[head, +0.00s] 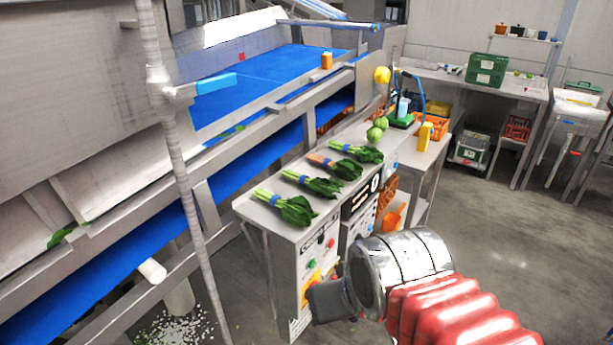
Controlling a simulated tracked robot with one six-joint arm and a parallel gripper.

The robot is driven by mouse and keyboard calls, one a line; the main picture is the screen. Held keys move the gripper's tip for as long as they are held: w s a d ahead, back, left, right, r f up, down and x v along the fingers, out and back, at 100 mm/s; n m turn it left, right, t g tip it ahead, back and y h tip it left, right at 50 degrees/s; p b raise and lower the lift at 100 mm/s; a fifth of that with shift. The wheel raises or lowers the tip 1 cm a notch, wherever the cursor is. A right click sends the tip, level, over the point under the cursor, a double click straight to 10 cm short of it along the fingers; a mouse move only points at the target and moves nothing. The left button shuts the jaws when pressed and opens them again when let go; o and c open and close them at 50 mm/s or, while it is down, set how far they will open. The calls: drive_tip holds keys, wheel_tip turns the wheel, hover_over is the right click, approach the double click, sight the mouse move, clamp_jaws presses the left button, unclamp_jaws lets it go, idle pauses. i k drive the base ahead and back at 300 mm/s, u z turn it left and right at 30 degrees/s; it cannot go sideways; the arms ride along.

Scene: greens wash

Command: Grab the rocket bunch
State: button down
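Several leafy green bunches lie in a row on a narrow steel table (278,220). The nearest bunch (296,211) has pale stems and a blue band. Behind it lie a second bunch (322,186), a third with pinkish-orange stems (346,169) and a far one (368,154). I cannot tell from their leaves which is the rocket bunch. My gripper (328,301) is a dark block at the lower middle, in front of the table and right of the nearest bunch in the picture, apart from all bunches. Its fingers are not clear enough to show whether it is open.
A blue conveyor (265,66) with steel rails runs along the left. A steel pole (180,170) rises at left. The grey floor at right (500,250) is clear.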

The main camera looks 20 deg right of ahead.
sight(324, 186)
drive_tip(key=u, duration=0.1)
drive_tip(key=k, duration=0.5)
drive_tip(key=z, duration=0.75)
drive_tip(key=i, duration=1)
drive_tip(key=u, duration=0.8)
